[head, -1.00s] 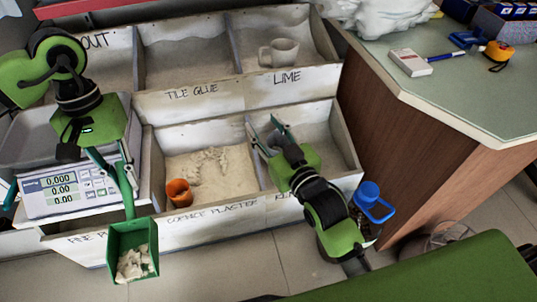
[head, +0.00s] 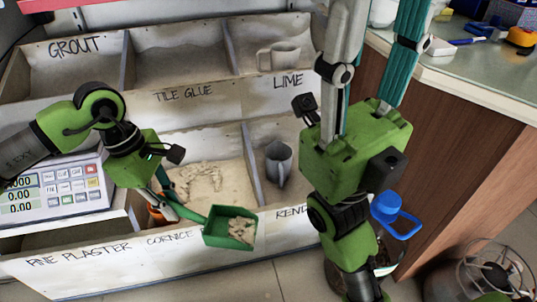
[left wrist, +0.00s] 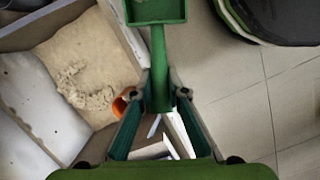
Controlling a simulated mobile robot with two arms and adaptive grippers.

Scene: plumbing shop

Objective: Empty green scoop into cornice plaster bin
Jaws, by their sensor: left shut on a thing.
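The green scoop (head: 231,228) holds pale lumpy powder and is over the front wall of the cornice plaster bin (head: 197,240), roughly level. My left gripper (head: 165,193) is shut on its handle. In the left wrist view the scoop's handle (left wrist: 158,70) runs up between the left fingers (left wrist: 158,100), its pan cut off by the top edge. The bin holds pale powder with a heap, also seen left in the wrist view (left wrist: 75,50). My right gripper (head: 375,55) is empty with its fingers spread wide, close to the camera at right.
An orange cup (head: 155,214) is in the cornice plaster bin, partly hidden by my left gripper. A grey jug (head: 279,160) stands in the bin to its right. A mug (head: 279,56) stands in the lime bin. A scale (head: 60,190) is at left, a counter (head: 470,80) at right.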

